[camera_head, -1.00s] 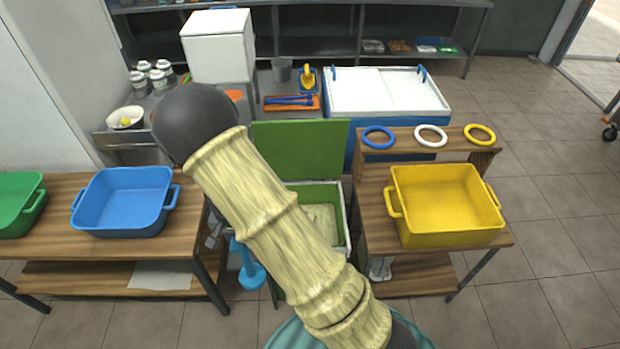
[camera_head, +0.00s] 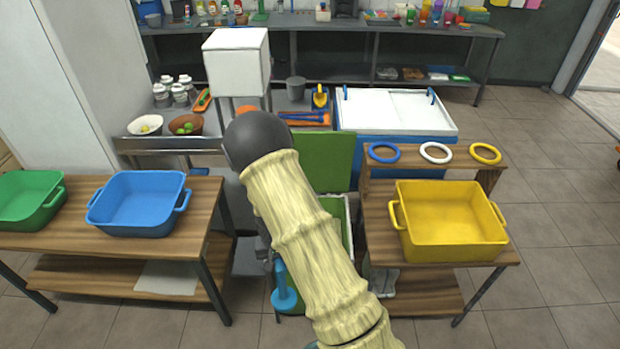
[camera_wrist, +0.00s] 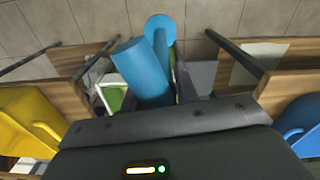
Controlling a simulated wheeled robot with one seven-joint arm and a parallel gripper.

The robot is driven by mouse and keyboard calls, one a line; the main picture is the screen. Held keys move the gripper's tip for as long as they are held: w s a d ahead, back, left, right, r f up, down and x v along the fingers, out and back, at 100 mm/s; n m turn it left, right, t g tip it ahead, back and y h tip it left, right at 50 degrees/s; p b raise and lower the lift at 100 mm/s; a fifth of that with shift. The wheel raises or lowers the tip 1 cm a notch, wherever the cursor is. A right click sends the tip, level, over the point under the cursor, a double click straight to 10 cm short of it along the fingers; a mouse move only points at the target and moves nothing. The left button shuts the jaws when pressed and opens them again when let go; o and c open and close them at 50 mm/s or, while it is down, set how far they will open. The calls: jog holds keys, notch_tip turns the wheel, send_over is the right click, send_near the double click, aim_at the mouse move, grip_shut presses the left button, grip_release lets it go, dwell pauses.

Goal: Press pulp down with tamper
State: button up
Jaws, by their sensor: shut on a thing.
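The blue tamper (camera_head: 285,292) hangs with its round foot low, in front of the left part of the green-lined bin. In the wrist view its thick blue part (camera_wrist: 140,70) and round end lie ahead of my gripper (camera_wrist: 165,120). My gripper is shut on the tamper; its fingers are not clearly seen, and my arm hides it in the head view. The bin (camera_head: 348,225) stands between the two tables with its green lid (camera_head: 328,158) raised at the back. My arm covers most of the bin's opening, and the pulp inside is hidden.
The left table (camera_head: 212,235) carries a blue tub (camera_head: 138,205) and a green tub (camera_head: 28,200). The right table (camera_head: 372,245) carries a yellow tub (camera_head: 452,222). The bin stands in the narrow gap between them. Floor is clear at the right.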

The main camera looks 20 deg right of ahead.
jog(key=d+f+n+b, duration=0.1)
jog(key=d+f+n, duration=0.1)
jog(key=d+f, duration=0.2)
jog(key=shift+d+f, duration=0.35)
jog(key=shift+d, duration=0.3)
jog(key=shift+w+d, duration=0.1)
